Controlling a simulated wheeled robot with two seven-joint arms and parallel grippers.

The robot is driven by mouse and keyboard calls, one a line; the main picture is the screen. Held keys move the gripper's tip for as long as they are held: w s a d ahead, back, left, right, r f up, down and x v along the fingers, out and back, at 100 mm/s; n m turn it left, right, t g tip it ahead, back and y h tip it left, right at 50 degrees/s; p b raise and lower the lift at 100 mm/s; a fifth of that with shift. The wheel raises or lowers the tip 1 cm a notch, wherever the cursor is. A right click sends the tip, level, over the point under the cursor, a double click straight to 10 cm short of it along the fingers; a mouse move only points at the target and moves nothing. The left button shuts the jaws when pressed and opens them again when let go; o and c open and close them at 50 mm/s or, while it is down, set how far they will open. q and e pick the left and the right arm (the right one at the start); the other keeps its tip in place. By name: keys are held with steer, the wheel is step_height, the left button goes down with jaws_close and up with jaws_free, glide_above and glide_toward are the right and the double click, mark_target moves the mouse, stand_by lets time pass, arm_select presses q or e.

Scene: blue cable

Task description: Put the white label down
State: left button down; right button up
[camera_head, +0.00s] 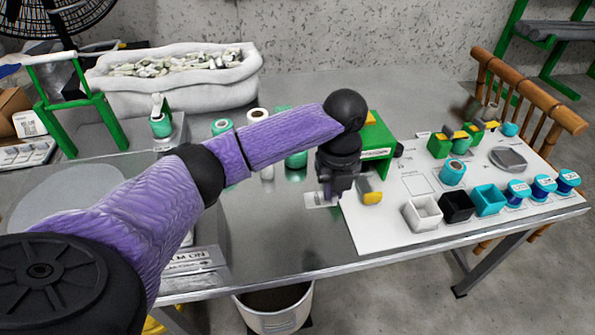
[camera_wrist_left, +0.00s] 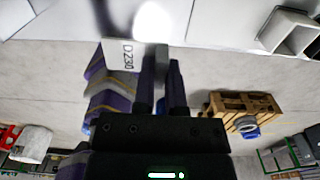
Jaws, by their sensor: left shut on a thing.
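The white label (camera_head: 318,200) is a small pale card beside the left edge of the white mat, over the bare metal table. In the left wrist view the label (camera_wrist_left: 118,55) reads "D230" and sticks out to the left of the fingertips. My left gripper (camera_head: 333,196) points down and is shut on the label; the fingers (camera_wrist_left: 161,75) also show in the wrist view. I cannot tell whether the label touches the table. My right gripper is not in view.
The white mat (camera_head: 390,230) carries a white box (camera_head: 422,214), a black box (camera_head: 456,207), a teal box (camera_head: 490,200) and several spools. Bare metal table (camera_head: 290,235) lies in front and to the left.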

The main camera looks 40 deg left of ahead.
mark_target(323, 232)
arm_select(q)
steer(key=f+m, duration=0.1)
steer(key=a+f+m+b, duration=0.1)
steer(key=f+m, duration=0.1)
steer(key=shift+w+a+f, duration=0.1)
steer(key=shift+w, duration=0.05)
steer(key=shift+m, duration=0.5)
step_height(323, 232, down, 10)
steer(key=b, duration=0.5)
steer(key=shift+a+f, duration=0.15)
steer(key=shift+f, duration=0.1)
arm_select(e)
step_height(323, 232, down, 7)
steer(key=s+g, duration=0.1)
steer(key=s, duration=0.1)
arm_select(q)
steer(key=shift+r, duration=0.2)
steer(key=c, duration=0.7)
jaws_free()
steer(key=shift+f, duration=0.1)
step_height(323, 232, up, 12)
steer(key=p, duration=0.6)
steer(key=shift+r, duration=0.2)
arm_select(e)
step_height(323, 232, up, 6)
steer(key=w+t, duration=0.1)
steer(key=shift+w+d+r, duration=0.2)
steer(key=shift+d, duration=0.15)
